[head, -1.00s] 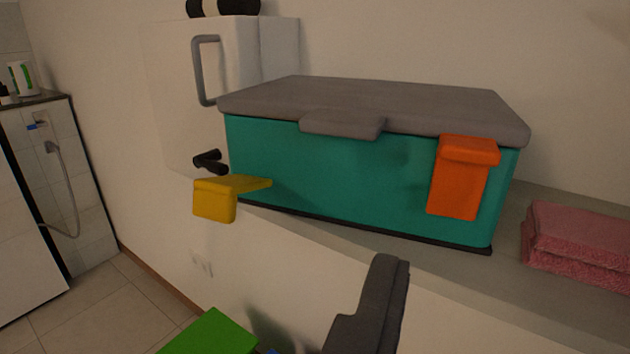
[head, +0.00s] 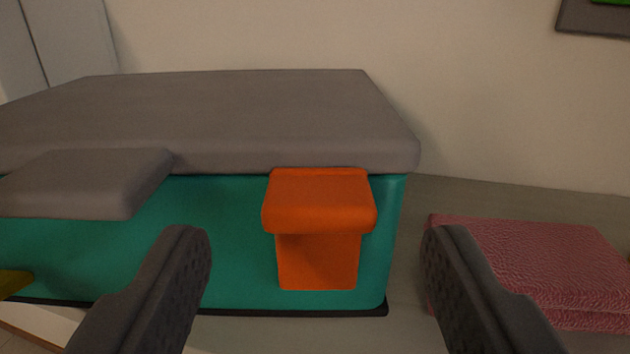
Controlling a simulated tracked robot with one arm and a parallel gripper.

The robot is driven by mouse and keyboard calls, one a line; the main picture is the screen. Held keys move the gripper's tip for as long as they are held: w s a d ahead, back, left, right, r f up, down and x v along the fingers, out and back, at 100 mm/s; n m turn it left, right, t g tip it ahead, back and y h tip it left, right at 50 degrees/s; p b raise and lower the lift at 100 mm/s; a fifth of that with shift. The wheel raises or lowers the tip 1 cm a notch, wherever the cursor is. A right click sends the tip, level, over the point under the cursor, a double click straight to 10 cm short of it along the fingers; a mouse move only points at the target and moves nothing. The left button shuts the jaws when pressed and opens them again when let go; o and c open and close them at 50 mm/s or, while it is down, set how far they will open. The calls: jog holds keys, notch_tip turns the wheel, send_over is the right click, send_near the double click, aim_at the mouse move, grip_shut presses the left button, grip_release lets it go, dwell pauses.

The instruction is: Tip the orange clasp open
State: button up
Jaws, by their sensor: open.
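The orange clasp (head: 318,228) is on the front of a teal box (head: 235,245), near its right end, just under the grey lid (head: 250,115). Its thicker upper part juts forward and its flat lower part lies along the box front. The lid is closed. My gripper (head: 312,245) is open, with one dark finger to the left of the clasp and the other to its right. The fingers are in front of the box and I see no contact with the clasp. A grey lid handle (head: 85,182) juts out further left.
A folded pink towel (head: 535,265) lies on the grey shelf right of the box, behind the right finger. Part of a yellow clasp (head: 14,282) shows at the left edge. A wall is behind the box.

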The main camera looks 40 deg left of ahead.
jog(key=shift+x, duration=1)
